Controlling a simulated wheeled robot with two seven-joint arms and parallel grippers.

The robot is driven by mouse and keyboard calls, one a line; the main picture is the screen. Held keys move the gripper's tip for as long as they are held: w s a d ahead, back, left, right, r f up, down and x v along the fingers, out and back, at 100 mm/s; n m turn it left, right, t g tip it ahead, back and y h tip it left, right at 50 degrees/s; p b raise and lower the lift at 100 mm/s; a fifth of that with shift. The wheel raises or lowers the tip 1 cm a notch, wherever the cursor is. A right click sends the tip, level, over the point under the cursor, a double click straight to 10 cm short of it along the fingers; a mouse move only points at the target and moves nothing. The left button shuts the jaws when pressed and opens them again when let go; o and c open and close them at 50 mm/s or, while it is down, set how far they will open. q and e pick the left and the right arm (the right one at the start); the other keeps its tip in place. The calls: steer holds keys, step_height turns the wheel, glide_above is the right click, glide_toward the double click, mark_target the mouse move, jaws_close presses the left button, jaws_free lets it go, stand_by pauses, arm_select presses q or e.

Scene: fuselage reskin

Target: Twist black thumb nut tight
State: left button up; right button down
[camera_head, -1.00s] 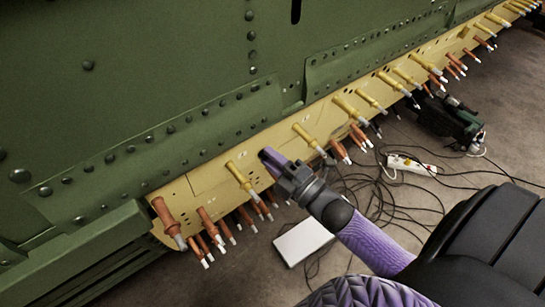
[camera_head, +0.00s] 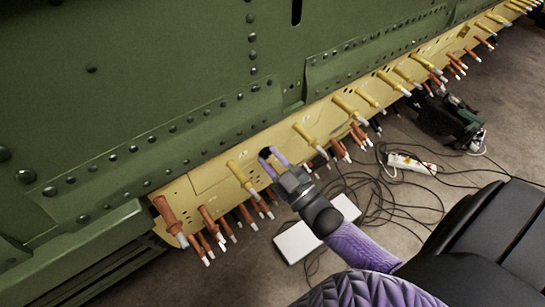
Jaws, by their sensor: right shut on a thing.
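My right gripper (camera_head: 272,157) reaches in from the lower right to the yellow skin strip (camera_head: 213,172). Its two purple fingers straddle a small black thumb nut (camera_head: 265,152) at the strip's face and are shut on it. The fingers partly cover the nut, so its thread and how closely it seats cannot be told. My left gripper is not in view.
Yellow pins (camera_head: 242,176) stick out along the strip on both sides of my right gripper, with orange pins (camera_head: 170,216) along its lower edge. The green riveted fuselage (camera_head: 150,75) rises behind. Cables, a white power strip (camera_head: 412,163) and a white flat box (camera_head: 298,242) lie on the floor.

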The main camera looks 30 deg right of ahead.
steer(key=m+h, duration=0.1)
steer(key=m, duration=0.5)
steer(key=shift+m+h+p, duration=0.4)
steer(key=m+h, duration=0.1)
steer(key=m, duration=0.3)
steer(key=shift+a, duration=0.1)
steer(key=m+h+p, duration=0.1)
steer(key=m, duration=0.1)
steer(key=shift+m, duration=0.4)
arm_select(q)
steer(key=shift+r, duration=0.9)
arm_select(e)
steer(key=shift+m, duration=0.4)
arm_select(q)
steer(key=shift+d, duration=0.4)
